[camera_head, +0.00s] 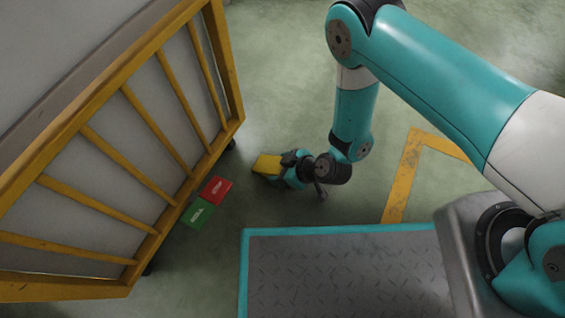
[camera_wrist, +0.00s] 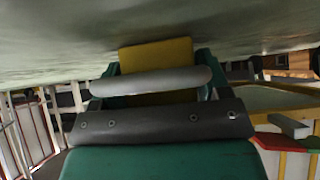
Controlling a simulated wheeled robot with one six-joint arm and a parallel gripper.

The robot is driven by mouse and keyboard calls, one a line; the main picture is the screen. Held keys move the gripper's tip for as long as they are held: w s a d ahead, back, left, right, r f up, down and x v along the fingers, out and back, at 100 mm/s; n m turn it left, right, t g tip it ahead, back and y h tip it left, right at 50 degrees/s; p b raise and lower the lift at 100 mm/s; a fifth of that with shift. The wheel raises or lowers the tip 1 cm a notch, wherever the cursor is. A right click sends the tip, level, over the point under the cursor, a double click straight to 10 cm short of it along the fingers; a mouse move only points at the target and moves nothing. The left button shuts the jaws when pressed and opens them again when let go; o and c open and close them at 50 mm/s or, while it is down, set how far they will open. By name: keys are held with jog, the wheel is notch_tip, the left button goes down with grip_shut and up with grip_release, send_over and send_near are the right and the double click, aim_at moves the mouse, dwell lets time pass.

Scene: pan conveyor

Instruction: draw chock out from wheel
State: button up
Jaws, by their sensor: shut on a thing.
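The yellow chock (camera_head: 267,164) is at the end of my gripper (camera_head: 282,167), low over or on the green floor; I cannot tell whether it touches the floor. In the wrist view the chock (camera_wrist: 157,56) sits between the teal fingers of my gripper (camera_wrist: 155,85), which is shut on it. A grey rounded bar (camera_wrist: 150,82) crosses in front of the chock there. A dark wheel (camera_head: 231,145) shows under the near corner of the yellow cart frame (camera_head: 240,112). A gap of floor lies between wheel and chock.
A red pedal (camera_head: 215,189) and a green pedal (camera_head: 198,213) stick out from the cart's lower edge. Another dark wheel (camera_head: 148,268) is partly hidden. My grey deck is at the bottom. Yellow floor tape (camera_head: 402,178) lies right; open floor lies behind the gripper.

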jog(key=shift+d, duration=0.15)
jog(key=o, duration=1.2)
jog(key=shift+c, duration=0.2)
jog(key=p+v, duration=1.3)
jog(key=v, duration=0.4)
jog(key=shift+r, duration=0.15)
jog(key=shift+d, duration=0.1)
